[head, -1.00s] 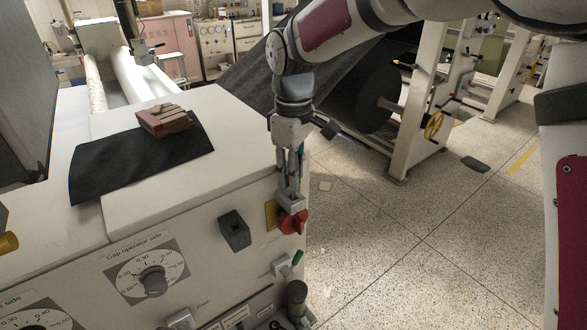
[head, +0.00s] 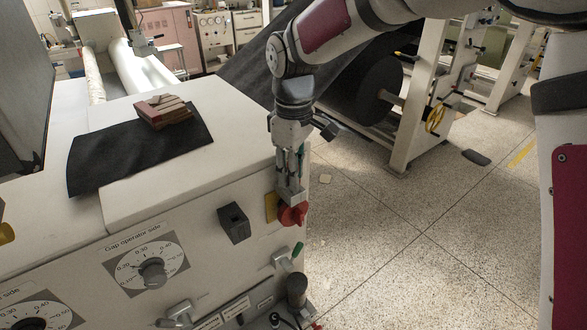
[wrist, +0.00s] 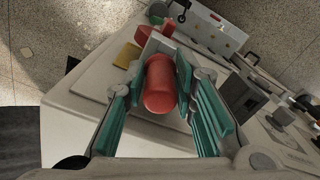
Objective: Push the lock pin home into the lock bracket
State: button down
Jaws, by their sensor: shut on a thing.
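My gripper (head: 289,190) points down at the right front edge of the pale machine. In the wrist view its teal-padded fingers are shut on a red cylinder (wrist: 160,85), which I take as the lock pin. The pin's far end is hidden behind its red body. A dark grey block with an opening (head: 234,223), which looks like the lock bracket, is fixed on the machine's front face, left of my gripper. It also shows at the right of the wrist view (wrist: 243,98). The pin appears apart from the block.
A red knob (head: 293,215) beside a yellow plate (head: 271,207) sits close below my gripper. A wooden block (head: 164,111) lies on black sheet. Open floor lies right.

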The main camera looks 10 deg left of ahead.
jog(key=shift+f, duration=0.8)
jog(key=c, duration=1.2)
grip_release()
notch_tip(320, 180, up, 12)
